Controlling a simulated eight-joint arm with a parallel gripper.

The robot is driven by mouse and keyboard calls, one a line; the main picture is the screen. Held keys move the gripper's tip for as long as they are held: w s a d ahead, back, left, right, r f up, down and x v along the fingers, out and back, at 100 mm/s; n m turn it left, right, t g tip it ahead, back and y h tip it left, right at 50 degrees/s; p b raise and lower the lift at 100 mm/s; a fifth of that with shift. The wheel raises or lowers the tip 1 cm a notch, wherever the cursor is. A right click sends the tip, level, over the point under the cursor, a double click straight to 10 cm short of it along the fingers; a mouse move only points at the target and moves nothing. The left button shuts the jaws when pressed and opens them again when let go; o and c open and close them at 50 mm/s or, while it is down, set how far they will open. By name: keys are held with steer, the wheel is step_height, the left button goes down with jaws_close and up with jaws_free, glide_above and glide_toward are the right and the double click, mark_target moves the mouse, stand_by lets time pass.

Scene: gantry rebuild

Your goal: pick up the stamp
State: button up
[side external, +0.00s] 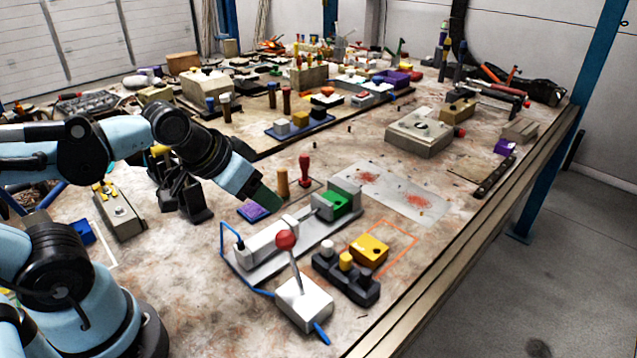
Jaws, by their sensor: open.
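A stamp with a red knob handle (305,168) stands upright on the table near the picture's middle, just behind a grey fixture with a green block. A brown wooden peg (283,183) stands close to its left. The exact finger gap is hard to make out against the dark parts.
A pale sheet with red marks (392,190) lies right of the stamp. A purple pad (256,211) is left of it. In front stand the grey fixture (262,249), a red-knobbed lever box (304,301) and a yellow block (370,250). Crowded boards fill the back.

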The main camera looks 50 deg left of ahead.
steer(key=w+a+r+m+g, duration=0.1)
steer(key=w+a+r+g, duration=0.1)
steer(key=w+r, duration=0.3)
steer(key=m+g, duration=0.3)
steer(key=g, duration=0.2)
glide_above(305, 171)
steer(key=f, duration=0.4)
steer(key=shift+a+f, duration=0.2)
steer(key=shift+w+a+f+m, duration=0.1)
steer(key=shift+a+f+m, duration=0.2)
steer(key=shift+f, duration=0.15)
steer(key=f, duration=1.1)
steer(key=shift+w+d+f, duration=0.1)
steer(key=shift+w+f, duration=0.1)
steer(key=shift+f, duration=0.2)
jaws_close()
